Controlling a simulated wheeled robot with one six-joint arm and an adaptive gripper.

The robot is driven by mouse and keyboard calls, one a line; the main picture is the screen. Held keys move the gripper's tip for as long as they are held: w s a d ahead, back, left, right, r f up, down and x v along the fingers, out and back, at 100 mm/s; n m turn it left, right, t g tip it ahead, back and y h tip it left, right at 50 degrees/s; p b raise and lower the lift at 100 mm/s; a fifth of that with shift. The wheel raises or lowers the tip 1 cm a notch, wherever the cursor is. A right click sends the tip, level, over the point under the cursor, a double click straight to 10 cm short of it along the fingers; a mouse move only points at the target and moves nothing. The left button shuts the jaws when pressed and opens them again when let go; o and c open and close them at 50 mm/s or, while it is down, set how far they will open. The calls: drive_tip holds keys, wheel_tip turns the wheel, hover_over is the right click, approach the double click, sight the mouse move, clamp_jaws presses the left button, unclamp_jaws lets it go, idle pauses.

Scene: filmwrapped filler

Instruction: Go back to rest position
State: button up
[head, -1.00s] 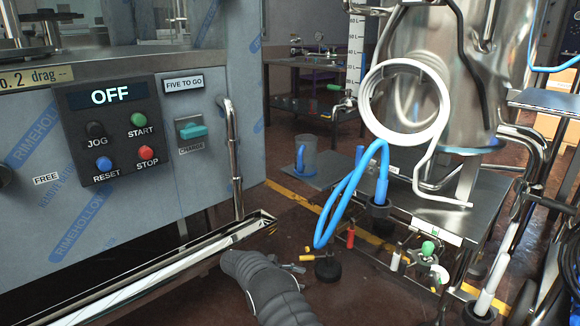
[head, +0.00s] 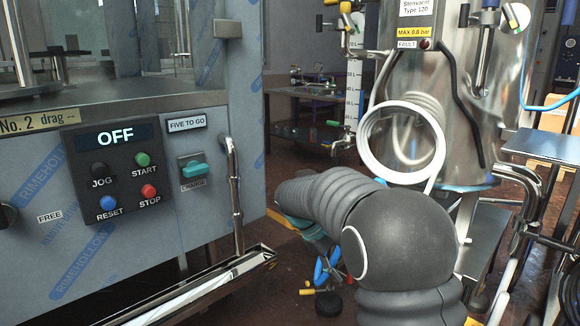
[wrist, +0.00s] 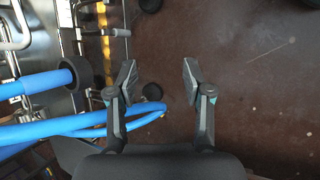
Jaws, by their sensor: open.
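In the head view my dark grey arm reaches across the middle right, bent at a rounded joint, and the fingers are not clear there. A blue hose (wrist: 60,112) runs along the left of the wrist view, beside and partly behind the left finger. It also shows in the head view (head: 322,268), mostly hidden behind my arm.
A wrapped machine with a control panel (head: 115,165) reading OFF stands at left, with a steel rail (head: 235,190) and tray edge (head: 190,295). A steel tank (head: 450,80) with a coiled white hose (head: 368,150) stands at right.

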drive_tip(key=s+d+r+m+t+y+p, duration=0.1)
drive_tip(key=s+d+r+m+y, duration=0.1)
drive_tip(key=s+r, duration=0.45)
drive_tip(key=s+d+r+m+t+y+p, duration=0.15)
drive_tip(key=s+r, duration=0.25)
drive_tip(key=s, duration=0.5)
drive_tip(key=s+m+t+y+p, duration=0.2)
drive_tip(key=s+m+t+y, duration=0.1)
drive_tip(key=s, duration=1.2)
drive_tip(key=shift+a+m, duration=0.2)
drive_tip(key=shift+m, duration=0.55)
drive_tip(key=shift+t, duration=0.25)
